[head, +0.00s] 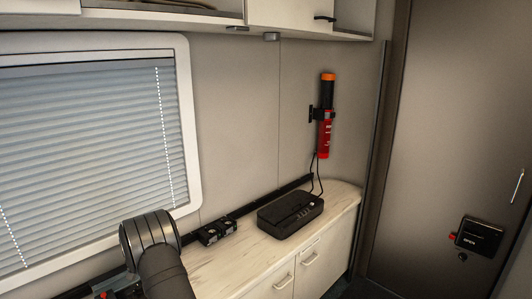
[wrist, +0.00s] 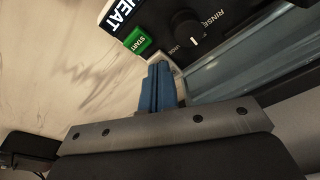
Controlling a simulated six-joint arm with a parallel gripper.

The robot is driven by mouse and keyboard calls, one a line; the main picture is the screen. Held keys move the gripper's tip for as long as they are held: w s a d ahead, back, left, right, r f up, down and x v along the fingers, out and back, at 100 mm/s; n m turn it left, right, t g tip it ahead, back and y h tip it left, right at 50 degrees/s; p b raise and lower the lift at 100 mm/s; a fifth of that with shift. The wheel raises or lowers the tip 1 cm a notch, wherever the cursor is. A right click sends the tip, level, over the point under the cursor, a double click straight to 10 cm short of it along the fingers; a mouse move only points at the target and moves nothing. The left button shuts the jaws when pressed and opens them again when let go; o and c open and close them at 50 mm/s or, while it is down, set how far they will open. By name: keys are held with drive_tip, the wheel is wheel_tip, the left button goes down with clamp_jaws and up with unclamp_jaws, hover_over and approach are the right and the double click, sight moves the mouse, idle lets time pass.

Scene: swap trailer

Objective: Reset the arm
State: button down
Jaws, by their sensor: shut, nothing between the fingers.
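My gripper (wrist: 161,72) shows in the wrist view with its blue fingers together and nothing between them. The fingertips appear close to a dark control panel (wrist: 165,22) with a green START button (wrist: 138,41) and a black knob (wrist: 189,30). I cannot tell whether they touch it. In the head view my dark arm rises from the bottom edge in front of the window and counter, and my gripper is not visible there.
A pale counter (head: 262,247) runs below the blinds-covered window (head: 85,150). A black device (head: 290,212) and a small black block (head: 217,232) sit on it. A red cylinder with an orange top (head: 326,125) hangs on the wall. A closed door (head: 450,130) stands at right.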

drive_tip(key=s+r+m, duration=0.2)
drive_tip(key=r+m, duration=0.2)
drive_tip(key=r, duration=0.4)
drive_tip(key=s+r+m, duration=0.1)
drive_tip(key=r+m, duration=0.3)
drive_tip(key=r, duration=0.5)
drive_tip(key=shift+s+a+t, duration=0.35)
drive_tip(key=shift+a+t, duration=0.05)
idle(0.3)
